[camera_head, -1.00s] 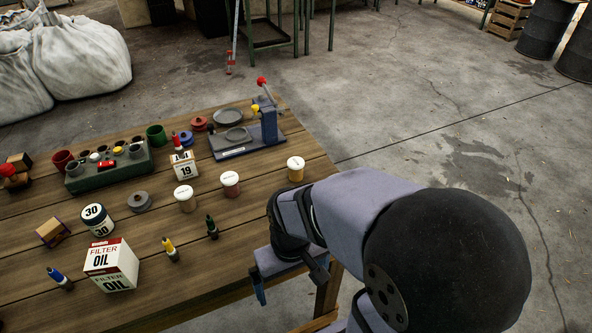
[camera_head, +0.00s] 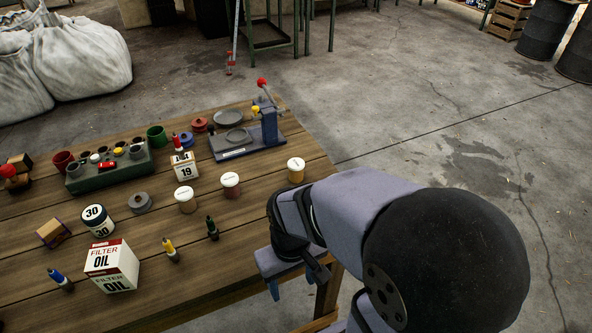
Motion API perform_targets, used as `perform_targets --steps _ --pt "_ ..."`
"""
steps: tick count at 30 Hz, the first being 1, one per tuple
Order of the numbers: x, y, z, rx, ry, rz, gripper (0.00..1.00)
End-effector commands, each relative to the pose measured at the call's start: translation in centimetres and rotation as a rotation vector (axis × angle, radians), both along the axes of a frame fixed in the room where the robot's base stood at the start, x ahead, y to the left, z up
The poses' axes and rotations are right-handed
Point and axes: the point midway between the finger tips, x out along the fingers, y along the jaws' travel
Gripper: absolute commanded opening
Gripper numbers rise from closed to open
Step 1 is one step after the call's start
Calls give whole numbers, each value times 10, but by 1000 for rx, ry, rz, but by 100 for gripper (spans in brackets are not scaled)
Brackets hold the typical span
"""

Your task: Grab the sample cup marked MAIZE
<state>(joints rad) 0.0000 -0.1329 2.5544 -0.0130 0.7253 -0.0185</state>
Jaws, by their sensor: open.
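Three small sample cups with white lids stand upright in a row on the wooden table. The left cup (camera_head: 186,200) has pale brown contents, the middle cup (camera_head: 231,185) has reddish-brown contents, and the right cup (camera_head: 296,170) has yellow contents. Their lid markings are too small to read, so I cannot tell which says MAIZE. My gripper (camera_head: 292,287) is open and empty at the table's front right edge, below and in front of the right cup and apart from all three. Its fingers are partly hidden by my arm.

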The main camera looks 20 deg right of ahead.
Motion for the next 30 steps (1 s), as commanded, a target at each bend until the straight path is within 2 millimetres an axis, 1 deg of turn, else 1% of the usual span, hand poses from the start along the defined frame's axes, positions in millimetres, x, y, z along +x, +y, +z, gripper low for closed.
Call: perform_targets --steps 2,5,8,9,11,12,14,15,16,17,18,20,21,24,27,30 --pt "2 -5 11 -19 12 56 57" --pt "5 -18 32 -68 45 194 57" --pt "14 -43 64 -155 118 430 57" --pt "21 -55 75 -202 162 543 57" --pt "36 -74 92 -278 238 712 57" --pt "48 -88 106 -334 296 828 57" --pt "70 -107 128 -420 392 995 57" --pt "87 -118 137 -480 458 1096 57" --pt "100 -123 137 -523 499 1156 57" --pt "113 -124 132 -561 531 1198 57" --pt "130 -125 127 -611 564 1244 57" --pt "155 -124 124 -687 609 1308 57" --pt "171 -122 123 -735 635 1346 57" --pt "206 -114 120 -848 693 1426 57" --pt "234 -105 118 -943 735 1482 57" --pt "253 -97 116 -1013 763 1520 57"
